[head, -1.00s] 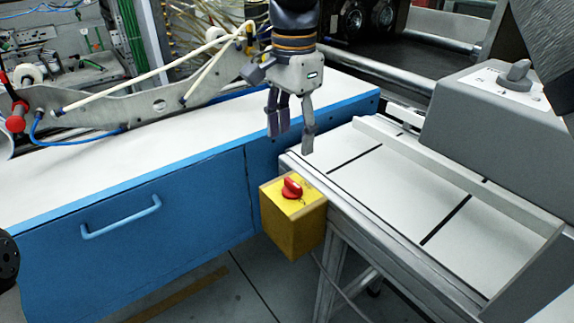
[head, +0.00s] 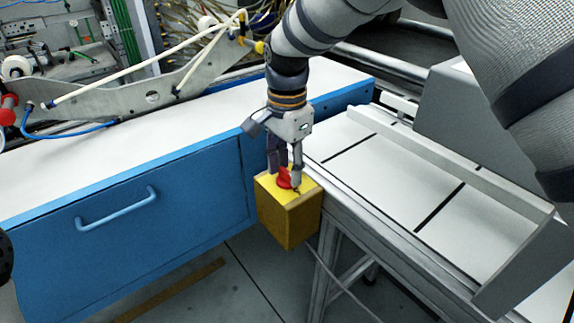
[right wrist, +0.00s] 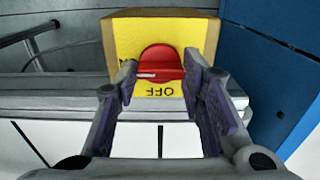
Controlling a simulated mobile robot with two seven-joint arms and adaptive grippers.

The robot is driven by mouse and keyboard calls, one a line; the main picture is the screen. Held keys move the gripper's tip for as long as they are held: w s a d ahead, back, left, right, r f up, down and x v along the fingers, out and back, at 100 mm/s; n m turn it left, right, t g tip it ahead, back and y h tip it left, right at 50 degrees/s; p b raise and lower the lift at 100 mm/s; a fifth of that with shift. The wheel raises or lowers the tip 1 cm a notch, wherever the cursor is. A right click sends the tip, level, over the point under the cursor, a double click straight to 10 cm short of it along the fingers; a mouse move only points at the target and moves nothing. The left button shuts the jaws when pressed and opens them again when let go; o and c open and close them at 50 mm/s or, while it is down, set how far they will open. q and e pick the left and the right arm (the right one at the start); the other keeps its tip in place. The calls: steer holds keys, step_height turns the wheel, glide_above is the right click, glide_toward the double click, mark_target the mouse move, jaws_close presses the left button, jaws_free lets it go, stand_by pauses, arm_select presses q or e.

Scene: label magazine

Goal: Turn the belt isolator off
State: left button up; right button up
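The belt isolator is a yellow box (head: 288,222) with a red rotary knob (head: 284,179) on its top face, at the end of the conveyor. My right gripper (head: 285,170) points down over the box, one finger on each side of the knob. In the right wrist view the red knob (right wrist: 161,62) lies between the open fingers, close to both tips. Whether they touch it I cannot tell. Its white mark points left in that view, and an upside-down "OFF" label (right wrist: 159,90) shows below it. My left gripper is out of view.
A blue cabinet (head: 125,235) with a white top stands left of the box. The white conveyor bed (head: 400,185) with black lines and a raised side rail runs to the right. A grey housing (head: 455,120) stands behind it, partly hidden by my right arm.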

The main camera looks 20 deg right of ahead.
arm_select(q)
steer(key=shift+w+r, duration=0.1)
arm_select(e)
steer(key=shift+n, duration=0.3)
steer(key=n, duration=0.2)
steer(key=shift+r+n+p, duration=0.1)
steer(key=shift+n+p, duration=0.2)
steer(key=shift+p, duration=0.1)
steer(key=n, duration=0.4)
steer(key=shift+n, duration=0.3)
steer(key=n, duration=0.5)
steer(key=shift+p, duration=0.4)
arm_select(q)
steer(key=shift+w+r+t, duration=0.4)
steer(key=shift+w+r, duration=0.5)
arm_select(e)
steer(key=shift+f+n, duration=0.2)
steer(key=shift+n, duration=2.3)
steer(key=o, duration=1.1)
steer(key=shift+o, duration=0.2)
steer(key=shift+r, duration=0.15)
